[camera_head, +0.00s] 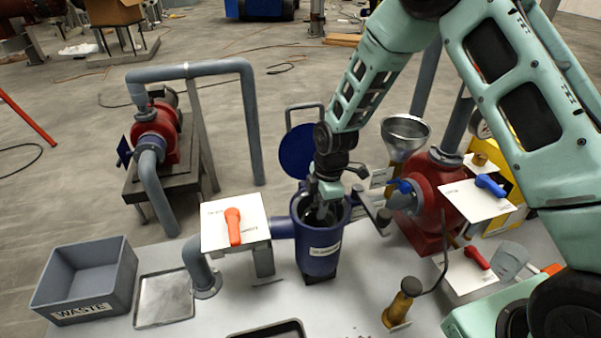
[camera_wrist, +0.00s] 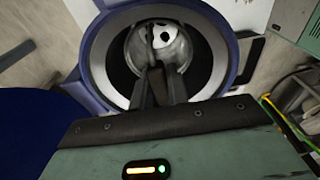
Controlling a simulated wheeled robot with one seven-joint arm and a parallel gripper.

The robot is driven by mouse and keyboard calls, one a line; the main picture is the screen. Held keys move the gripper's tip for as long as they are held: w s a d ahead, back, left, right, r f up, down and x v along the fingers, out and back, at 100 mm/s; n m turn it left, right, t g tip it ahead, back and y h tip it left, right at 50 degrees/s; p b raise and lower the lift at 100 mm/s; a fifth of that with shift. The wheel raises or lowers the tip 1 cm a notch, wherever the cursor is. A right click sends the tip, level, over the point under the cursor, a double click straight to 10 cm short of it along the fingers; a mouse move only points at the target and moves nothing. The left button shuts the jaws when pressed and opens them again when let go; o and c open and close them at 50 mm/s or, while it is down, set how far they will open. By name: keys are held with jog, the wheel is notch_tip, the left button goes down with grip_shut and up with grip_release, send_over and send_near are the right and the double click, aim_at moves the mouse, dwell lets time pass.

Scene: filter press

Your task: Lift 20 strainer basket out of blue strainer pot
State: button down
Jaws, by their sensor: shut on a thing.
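The blue strainer pot (camera_head: 318,254) stands upright on the grey bench with its mouth open. Its round blue lid (camera_head: 298,150) is swung up behind it. My gripper (camera_head: 322,207) points down into the pot's mouth. In the wrist view, the dark fingers of my gripper (camera_wrist: 157,85) reach into the pot, whose blue rim (camera_wrist: 87,62) surrounds them. The metal strainer basket (camera_wrist: 177,47) shows inside the pot, with dark holes at its bottom. The fingers are shut at the basket's middle; the exact grip point is hard to see.
An orange-handled valve plate (camera_head: 234,224) stands left of the pot. A red pump body (camera_head: 438,190) and a funnel (camera_head: 405,130) stand to the right. A grey WASTE bin (camera_head: 88,275) and a flat metal tray (camera_head: 164,298) lie at the left. A brass-coloured tool (camera_head: 402,302) stands in front at right.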

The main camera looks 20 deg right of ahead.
notch_tip(320, 180, up, 9)
jog(key=p, duration=0.8)
jog(key=shift+r+p, duration=0.1)
jog(key=shift+p, duration=0.2)
notch_tip(320, 180, up, 10)
jog(key=p, duration=0.8)
jog(key=s+r, duration=0.1)
jog(key=s, duration=0.8)
jog(key=shift+r, duration=0.25)
